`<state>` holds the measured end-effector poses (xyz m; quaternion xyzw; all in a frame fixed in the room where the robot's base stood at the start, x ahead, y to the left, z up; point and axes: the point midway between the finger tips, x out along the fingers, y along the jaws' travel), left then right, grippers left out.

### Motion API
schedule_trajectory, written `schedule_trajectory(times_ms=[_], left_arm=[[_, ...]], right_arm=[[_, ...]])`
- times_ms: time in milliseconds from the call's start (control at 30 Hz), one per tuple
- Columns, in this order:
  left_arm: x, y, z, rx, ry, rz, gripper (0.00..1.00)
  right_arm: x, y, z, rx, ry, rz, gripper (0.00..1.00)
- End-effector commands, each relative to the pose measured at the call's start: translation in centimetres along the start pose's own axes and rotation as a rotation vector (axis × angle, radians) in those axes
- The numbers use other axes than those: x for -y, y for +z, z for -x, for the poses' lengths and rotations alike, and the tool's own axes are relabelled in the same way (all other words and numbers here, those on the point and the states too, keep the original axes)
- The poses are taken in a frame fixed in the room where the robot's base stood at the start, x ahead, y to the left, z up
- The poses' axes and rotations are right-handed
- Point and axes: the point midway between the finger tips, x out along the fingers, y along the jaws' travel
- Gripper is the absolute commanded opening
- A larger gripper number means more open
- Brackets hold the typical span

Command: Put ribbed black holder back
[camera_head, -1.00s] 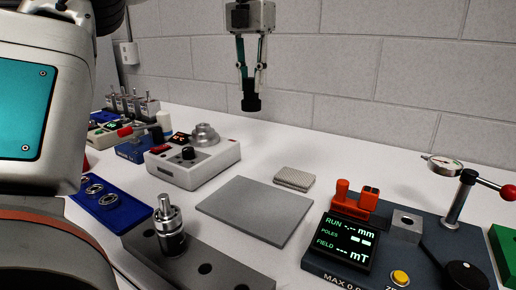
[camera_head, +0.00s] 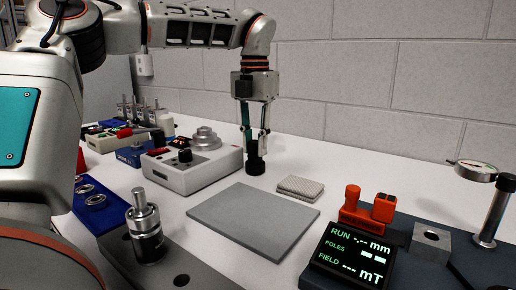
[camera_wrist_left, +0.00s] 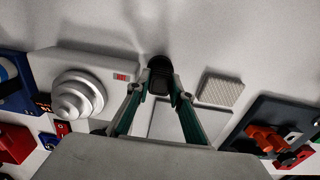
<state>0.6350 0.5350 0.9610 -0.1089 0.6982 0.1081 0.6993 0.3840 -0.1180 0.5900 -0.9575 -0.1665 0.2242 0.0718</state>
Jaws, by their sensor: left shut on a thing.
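The ribbed black holder (camera_head: 256,166) is a small dark piece. My left gripper (camera_head: 255,138) points down with its fingers shut on the holder's upper part. The holder is upright, low at the back of the white table, between the white device and the woven pad; whether its base touches the table I cannot tell. In the left wrist view the holder (camera_wrist_left: 159,76) sits between the fingertips (camera_wrist_left: 160,95). My right gripper is not in view.
The white device with a stepped dial (camera_head: 198,157) stands left of the holder. A woven pad (camera_head: 300,188) lies to its right, and a grey plate (camera_head: 252,222) lies in front. A dark measuring station (camera_head: 400,255) is front right. Bare table lies behind the pad.

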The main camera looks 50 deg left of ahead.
Motion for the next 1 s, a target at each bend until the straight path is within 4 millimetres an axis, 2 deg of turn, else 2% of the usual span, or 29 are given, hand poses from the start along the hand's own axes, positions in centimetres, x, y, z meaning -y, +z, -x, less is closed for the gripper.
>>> schedule_trajectory(times_ms=[33, 400, 433, 467, 833, 1000], left_arm=[[0.1, 0.0, -0.6, -0.002, 0.000, -0.001, 0.00], [0.0, 0.0, -0.6, 0.001, 0.000, 0.000, 0.00], [0.0, 0.0, -0.7, 0.001, 0.000, 0.000, 0.24], [0.0, 0.0, -0.7, 0.001, 0.000, 0.000, 0.28], [0.0, 0.0, -0.3, 0.002, 0.000, 0.000, 0.28], [-0.1, -0.1, 2.0, 0.009, 0.002, 0.002, 0.28]], right_arm=[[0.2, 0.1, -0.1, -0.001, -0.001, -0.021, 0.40], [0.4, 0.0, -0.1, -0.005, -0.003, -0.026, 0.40], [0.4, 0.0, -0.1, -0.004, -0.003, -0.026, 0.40], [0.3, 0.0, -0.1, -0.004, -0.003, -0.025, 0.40], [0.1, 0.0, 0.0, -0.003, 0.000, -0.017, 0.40], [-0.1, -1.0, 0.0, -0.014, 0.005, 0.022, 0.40]])
